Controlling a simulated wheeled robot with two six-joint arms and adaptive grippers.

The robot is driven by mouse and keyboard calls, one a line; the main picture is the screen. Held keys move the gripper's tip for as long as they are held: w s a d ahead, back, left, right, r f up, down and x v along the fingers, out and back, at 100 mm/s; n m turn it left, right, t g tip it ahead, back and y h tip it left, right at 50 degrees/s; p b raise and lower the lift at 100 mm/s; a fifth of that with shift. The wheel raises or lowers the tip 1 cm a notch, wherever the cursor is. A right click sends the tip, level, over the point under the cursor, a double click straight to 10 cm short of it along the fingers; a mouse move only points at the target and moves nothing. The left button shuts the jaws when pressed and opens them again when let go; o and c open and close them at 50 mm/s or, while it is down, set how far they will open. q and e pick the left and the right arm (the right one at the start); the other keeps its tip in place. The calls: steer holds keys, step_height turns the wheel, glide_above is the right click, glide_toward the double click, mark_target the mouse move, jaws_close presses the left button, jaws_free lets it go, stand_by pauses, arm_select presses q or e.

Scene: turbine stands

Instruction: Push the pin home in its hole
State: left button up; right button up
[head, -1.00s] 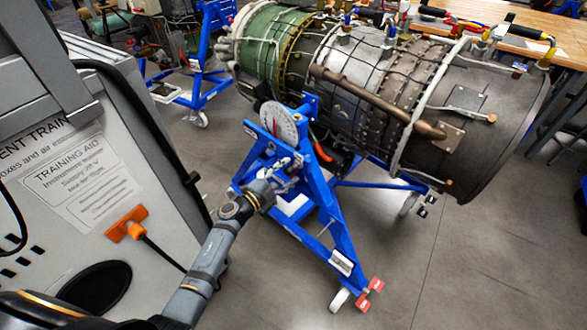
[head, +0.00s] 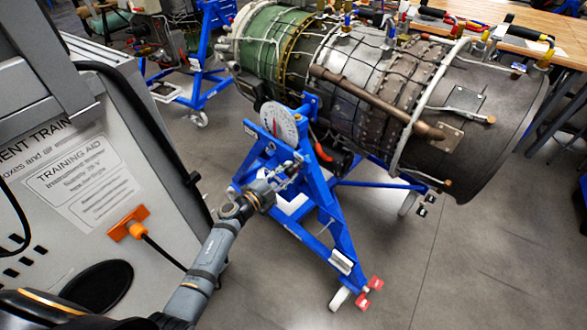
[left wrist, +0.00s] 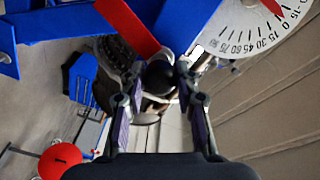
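The blue turbine stand (head: 322,215) stands on the floor in the head view, with a round white dial (head: 278,122) at its top. My left gripper (head: 288,170) reaches it just below the dial. In the left wrist view my left gripper (left wrist: 159,75) has its fingertips on either side of a dark round knob, apparently the head of the pin (left wrist: 158,76). The fingertips look to be touching its sides. The pin's shaft and its hole are hidden, so its depth cannot be told. The dial (left wrist: 250,28) is at upper right there. My right gripper is not in view.
A red strip (left wrist: 128,25) lies just beyond the fingertips. A red ball (left wrist: 60,160) shows at lower left. The turbine engine (head: 390,95) rests behind the stand. A grey training cabinet (head: 85,190) stands at left. Open floor lies at lower right.

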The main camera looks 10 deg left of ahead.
arm_select(q)
jaws_close()
steer(key=shift+s, duration=0.1)
steer(key=shift+s+a, duration=0.3)
steer(key=shift+s, duration=0.1)
steer(key=shift+p+v, duration=0.5)
steer(key=shift+v, duration=3.2)
